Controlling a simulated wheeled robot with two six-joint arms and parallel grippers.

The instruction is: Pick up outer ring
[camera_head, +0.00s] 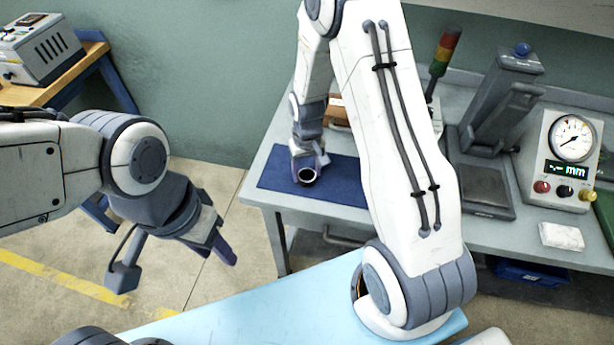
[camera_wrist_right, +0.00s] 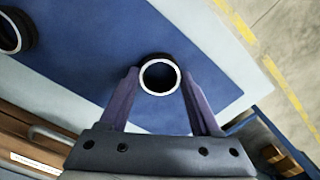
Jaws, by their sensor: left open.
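A dark ring with a bright rim (camera_head: 308,184) stands on the blue mat (camera_head: 340,182) on the grey bench. It also shows in the right wrist view (camera_wrist_right: 160,60), between the fingertips of my right gripper (camera_wrist_right: 159,74). The fingers lie one on each side of it, apart; whether they touch it is hard to tell. In the head view my right gripper (camera_head: 310,160) is right at the ring. A second dark ring (camera_wrist_right: 12,40) is at the left edge of the wrist view. My left gripper (camera_head: 180,258) is open and empty over the floor, away from the bench.
A gauge box (camera_head: 566,160) and a dark stand (camera_head: 492,120) are on the bench to the right. A brown tray (camera_wrist_right: 35,150) lies beside the mat. A white cloth (camera_head: 561,236) is near the front edge. My right arm hides part of the bench.

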